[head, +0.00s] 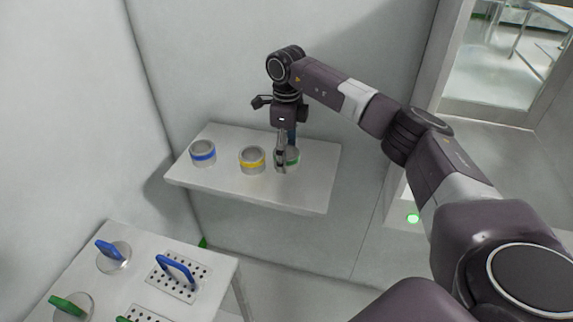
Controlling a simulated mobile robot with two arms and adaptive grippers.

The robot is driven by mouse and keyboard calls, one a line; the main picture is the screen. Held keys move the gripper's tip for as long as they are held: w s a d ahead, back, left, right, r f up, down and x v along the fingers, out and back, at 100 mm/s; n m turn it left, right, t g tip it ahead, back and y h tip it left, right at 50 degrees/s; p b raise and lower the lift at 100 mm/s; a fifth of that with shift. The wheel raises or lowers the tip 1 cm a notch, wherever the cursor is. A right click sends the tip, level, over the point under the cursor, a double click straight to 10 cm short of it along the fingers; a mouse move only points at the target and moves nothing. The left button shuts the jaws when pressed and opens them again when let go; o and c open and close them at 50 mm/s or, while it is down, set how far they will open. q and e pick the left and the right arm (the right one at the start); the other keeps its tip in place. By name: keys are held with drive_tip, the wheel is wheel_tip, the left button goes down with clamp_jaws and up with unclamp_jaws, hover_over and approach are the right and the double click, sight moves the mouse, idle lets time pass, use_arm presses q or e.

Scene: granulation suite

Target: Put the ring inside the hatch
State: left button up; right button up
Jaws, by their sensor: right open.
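Three short grey rings stand on a white wall shelf (300,195). One has a blue band (203,153), one a yellow band (252,161), and one a green band (293,158). My right gripper (284,158) points down at the green-banded ring and partly hides it. It is open, with its fingers at the ring; I cannot tell whether they touch it. A pale recess with a window (503,60) is in the wall at the right; I cannot tell whether it is the hatch. My left gripper is not in view.
A white table (215,300) at the lower left holds perforated plates and discs with blue (175,268) and green handles (68,306). A green light (413,218) glows below the recess. Walls close in behind and left of the shelf. The shelf's right end is bare.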

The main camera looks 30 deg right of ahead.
drive_tip(key=c, duration=0.9)
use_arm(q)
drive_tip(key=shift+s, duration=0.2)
use_arm(e)
drive_tip(key=c, duration=0.5)
drive_tip(key=shift+c, duration=0.2)
